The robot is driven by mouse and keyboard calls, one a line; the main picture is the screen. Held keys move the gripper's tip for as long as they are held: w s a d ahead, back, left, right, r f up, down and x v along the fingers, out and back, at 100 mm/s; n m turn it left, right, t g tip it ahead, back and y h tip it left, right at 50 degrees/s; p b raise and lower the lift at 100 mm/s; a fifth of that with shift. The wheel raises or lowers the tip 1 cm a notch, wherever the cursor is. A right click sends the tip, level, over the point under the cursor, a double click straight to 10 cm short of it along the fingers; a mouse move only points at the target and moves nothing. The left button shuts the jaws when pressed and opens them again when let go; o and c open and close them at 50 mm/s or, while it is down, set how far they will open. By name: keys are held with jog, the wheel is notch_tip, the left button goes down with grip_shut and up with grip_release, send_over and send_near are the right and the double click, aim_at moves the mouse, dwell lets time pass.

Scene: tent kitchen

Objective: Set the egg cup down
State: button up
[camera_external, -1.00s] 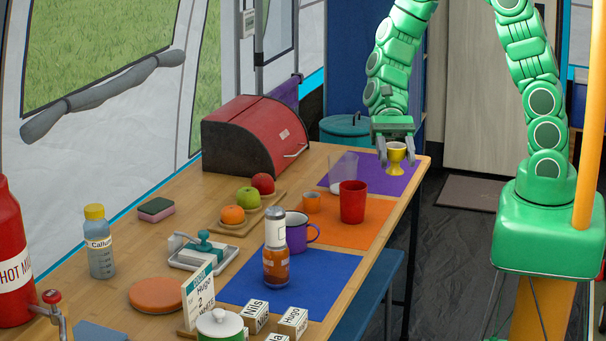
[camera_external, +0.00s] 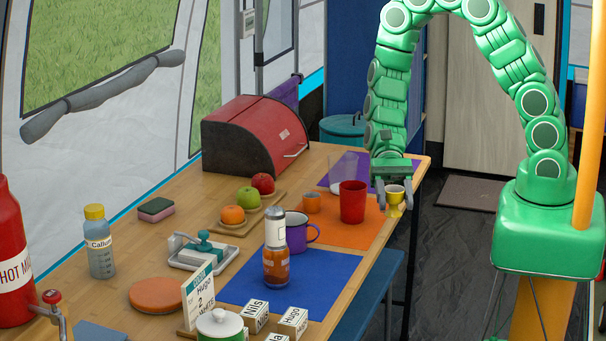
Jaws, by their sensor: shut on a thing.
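The yellow egg cup (camera_external: 396,196) is held between the fingers of my gripper (camera_external: 394,194). The gripper is shut on it, pointing down, and the cup looks upright. The cup is at the right-hand edge of the table, by the right end of the orange mat (camera_external: 345,235). I cannot tell whether its foot touches the surface. The red cup (camera_external: 353,202) stands on the orange mat, just left of the gripper with a small gap.
A clear glass (camera_external: 343,166) stands behind the red cup, by the purple mat (camera_external: 402,172). The blue mat (camera_external: 320,285) holds a bottle (camera_external: 276,262). A blue bench (camera_external: 372,298) runs below the table edge.

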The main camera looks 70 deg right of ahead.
jog(key=shift+f, duration=0.45)
jog(key=shift+w+a+f, duration=1.15)
jog(key=shift+w+f, duration=0.4)
jog(key=shift+w, duration=0.35)
jog(key=shift+w+a+f, duration=1.15)
jog(key=shift+w+f, duration=0.4)
jog(key=shift+w, duration=0.4)
jog(key=shift+w+a+f, duration=1.15)
jog(key=shift+w+f, duration=0.4)
jog(key=shift+w, duration=0.35)
jog(key=shift+w+a+f, duration=0.15)
jog(key=shift+w+f, duration=0.1)
jog(key=shift+f, duration=1.6)
jog(key=shift+f, duration=0.1)
jog(key=o, duration=1)
jog(key=shift+o, duration=0.2)
